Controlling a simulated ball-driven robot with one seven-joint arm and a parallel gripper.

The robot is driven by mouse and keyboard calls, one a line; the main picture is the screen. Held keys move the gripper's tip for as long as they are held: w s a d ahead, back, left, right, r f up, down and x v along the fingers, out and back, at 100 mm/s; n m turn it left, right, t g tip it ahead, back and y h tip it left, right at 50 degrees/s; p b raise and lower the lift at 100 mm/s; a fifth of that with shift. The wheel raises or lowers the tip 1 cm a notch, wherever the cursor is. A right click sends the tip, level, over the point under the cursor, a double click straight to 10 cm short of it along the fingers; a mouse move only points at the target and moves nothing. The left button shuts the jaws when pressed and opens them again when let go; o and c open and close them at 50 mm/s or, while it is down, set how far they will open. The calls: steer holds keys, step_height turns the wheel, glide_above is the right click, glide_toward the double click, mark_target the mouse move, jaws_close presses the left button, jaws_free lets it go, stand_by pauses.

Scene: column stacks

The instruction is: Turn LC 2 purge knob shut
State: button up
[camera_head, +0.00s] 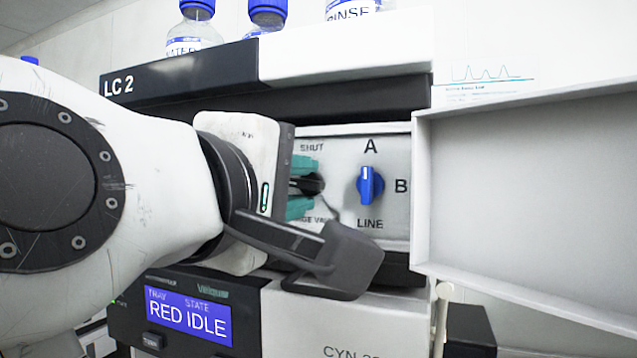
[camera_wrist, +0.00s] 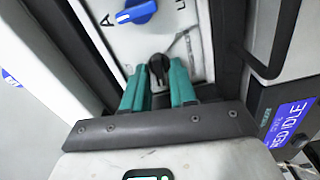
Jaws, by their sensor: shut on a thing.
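The black purge knob (camera_head: 313,184) is on the white valve panel of LC 2, under the word SHUT and above a partly covered "PURGE VALVE" label. It also shows in the wrist view (camera_wrist: 158,66). My gripper (camera_head: 304,188) reaches the panel from the left, and its green fingers lie on both sides of the knob. In the wrist view, my gripper (camera_wrist: 159,72) has its fingertips at the knob's two sides, shut on it. The knob's pointer direction is hard to tell, as the fingers cover part of it.
A blue selector knob (camera_head: 369,185) marked A, B and LINE sits just right of the purge knob. An open white door (camera_head: 520,200) stands out at the right. Bottles (camera_head: 195,30) stand on top. A display (camera_head: 188,316) below reads RED IDLE.

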jaws_close()
steer(key=shift+m, duration=0.3)
steer(key=m+b, duration=0.1)
steer(key=m, duration=0.1)
steer(key=shift+f+m, duration=0.1)
steer(key=shift+m, duration=0.2)
steer(key=m+b, duration=0.2)
steer(key=m, duration=0.3)
steer(key=m+b, duration=0.2)
steer(key=m, duration=0.2)
steer(key=shift+d+m, duration=0.1)
steer(key=shift+m, duration=0.3)
steer(key=shift+m+b, duration=0.6)
steer(key=shift+m, duration=1.3)
